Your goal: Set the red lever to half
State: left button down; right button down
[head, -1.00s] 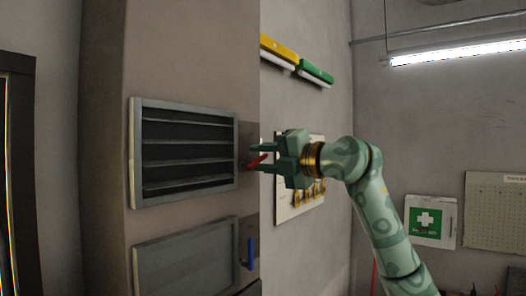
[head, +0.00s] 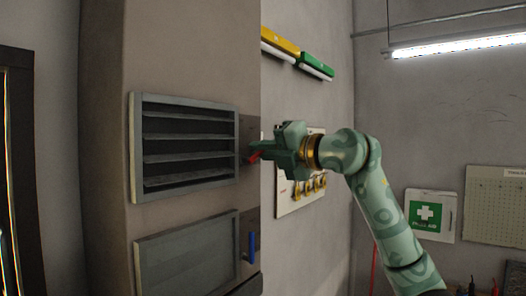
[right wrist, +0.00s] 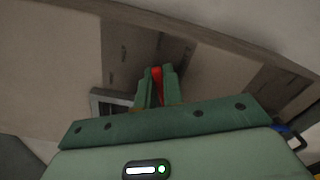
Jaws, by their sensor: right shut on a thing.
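The red lever (head: 254,157) sticks out from a dark plate on the side of the brown cabinet, beside the upper louvred vent. My right gripper (head: 259,150) is shut on it, with its arm coming in from the right. In the right wrist view the red lever (right wrist: 157,73) shows between the two green fingers (right wrist: 157,84). Part of the lever is hidden by the fingers. The exact lever angle is hard to read. My left gripper is not in view.
A blue lever (head: 251,248) sits lower on the cabinet, beside the lower panel (head: 187,257). A pale board with brass hooks (head: 287,200) is on the wall behind my right gripper. A first-aid box (head: 430,215) hangs at the right.

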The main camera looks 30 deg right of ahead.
jog(key=shift+s+a+r+n+p, duration=0.1)
jog(key=shift+r+n+p, duration=0.05)
jog(key=shift+n, duration=0.4)
jog(key=shift+a+r+n+p, duration=0.1)
jog(key=shift+r+n+p, duration=0.05)
jog(key=shift+n, duration=0.4)
jog(key=shift+s+a+r+n, duration=0.1)
jog(key=shift+a+r+n, duration=0.1)
jog(key=shift+n, duration=0.55)
jog(key=shift+a+r+n, duration=0.1)
jog(key=shift+a+n, duration=0.1)
jog(key=shift+n, duration=0.55)
jog(key=c, duration=1.5)
grip_release()
jog(key=shift+s, duration=0.1)
jog(key=shift+r, duration=0.1)
